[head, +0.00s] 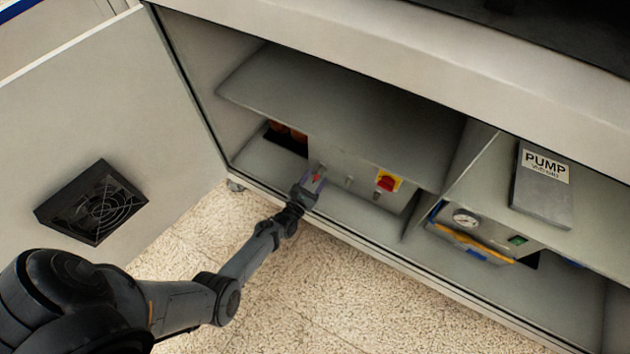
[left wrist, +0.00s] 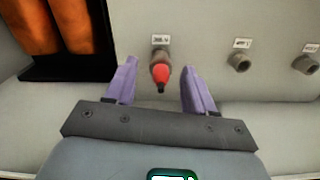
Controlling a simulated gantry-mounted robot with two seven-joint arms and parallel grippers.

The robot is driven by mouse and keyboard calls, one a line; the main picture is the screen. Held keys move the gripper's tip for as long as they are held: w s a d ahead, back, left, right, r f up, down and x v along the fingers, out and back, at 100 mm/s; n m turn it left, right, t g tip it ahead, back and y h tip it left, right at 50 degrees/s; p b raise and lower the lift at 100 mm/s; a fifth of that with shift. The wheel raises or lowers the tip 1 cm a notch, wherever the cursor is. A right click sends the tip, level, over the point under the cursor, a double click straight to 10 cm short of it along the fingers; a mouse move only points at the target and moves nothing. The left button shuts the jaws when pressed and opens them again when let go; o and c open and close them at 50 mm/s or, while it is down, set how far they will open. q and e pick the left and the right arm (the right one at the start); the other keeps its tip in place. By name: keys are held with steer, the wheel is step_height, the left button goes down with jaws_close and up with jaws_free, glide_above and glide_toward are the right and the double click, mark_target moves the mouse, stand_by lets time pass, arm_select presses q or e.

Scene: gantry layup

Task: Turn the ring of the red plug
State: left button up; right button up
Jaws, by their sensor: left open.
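The red plug (left wrist: 160,76) sits at a labelled socket on the grey panel, in the upper middle of the left wrist view. It has a dark tip that points toward the camera. In the head view the red plug (head: 317,176) is a small red spot at the gripper's tip. My left gripper (left wrist: 163,88) is open, with one purple finger on each side of the plug and a visible gap on both sides. In the head view the left gripper (head: 312,180) reaches into the cabinet at the panel. My right gripper is not in view.
Two empty sockets (left wrist: 239,62) (left wrist: 305,64) lie to the right on the panel. Orange parts (left wrist: 72,25) stand in a dark tray at left. A red and yellow switch (head: 388,181) is on the panel's right. The cabinet shelf (head: 340,95) is above; the open door (head: 100,120) is left.

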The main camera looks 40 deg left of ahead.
arm_select(q)
steer(key=shift+w+r, duration=0.1)
steer(key=shift+w, duration=0.25)
steer(key=shift+s, duration=0.1)
jaws_close()
